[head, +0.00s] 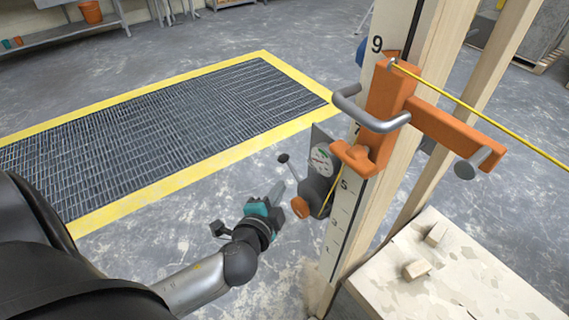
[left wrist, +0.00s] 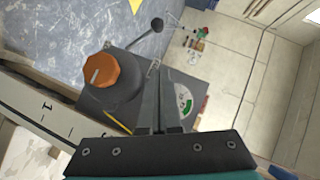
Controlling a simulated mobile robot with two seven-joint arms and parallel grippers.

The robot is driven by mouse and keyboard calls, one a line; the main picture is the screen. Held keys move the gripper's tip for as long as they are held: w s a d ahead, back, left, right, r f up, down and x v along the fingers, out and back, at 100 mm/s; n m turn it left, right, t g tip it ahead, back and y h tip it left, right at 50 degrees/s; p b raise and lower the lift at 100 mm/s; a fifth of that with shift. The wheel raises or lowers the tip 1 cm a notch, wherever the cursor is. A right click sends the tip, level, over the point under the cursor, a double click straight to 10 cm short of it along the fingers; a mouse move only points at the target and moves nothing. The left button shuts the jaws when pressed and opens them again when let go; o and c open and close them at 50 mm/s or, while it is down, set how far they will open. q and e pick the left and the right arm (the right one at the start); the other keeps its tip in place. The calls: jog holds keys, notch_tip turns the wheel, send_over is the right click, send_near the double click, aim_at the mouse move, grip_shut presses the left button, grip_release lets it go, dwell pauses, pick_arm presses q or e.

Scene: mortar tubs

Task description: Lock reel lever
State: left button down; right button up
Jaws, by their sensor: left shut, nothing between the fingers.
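The dark reel (head: 318,190) is mounted on the post, with an orange knob (head: 301,207) and a lever (head: 290,167) ending in a dark ball. In the left wrist view the reel (left wrist: 120,98), its orange knob (left wrist: 98,72) and the lever's ball (left wrist: 157,24) show clearly. The lever sticks out away from the reel body. My left gripper (head: 280,188) is shut and empty, just left of the reel and apart from the lever in the head view. Its closed fingers (left wrist: 165,95) partly cover the reel's plate beside a green-and-white dial (left wrist: 184,100). My right gripper is not in view.
A white numbered board (head: 345,215) runs along the wooden post. An orange bracket (head: 390,105) with a grey handle (head: 372,121) sits above the reel, with a taut yellow line (head: 480,115). A pale bench (head: 470,275) with small blocks stands right. Open floor lies left.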

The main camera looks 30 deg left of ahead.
pick_arm(q)
jog(key=s+a+f+b+x, duration=0.1)
jog(key=a+b+x, duration=0.1)
jog(key=x, duration=1.1)
jog(key=shift+a+b, duration=0.2)
jog(key=shift+b, duration=0.1)
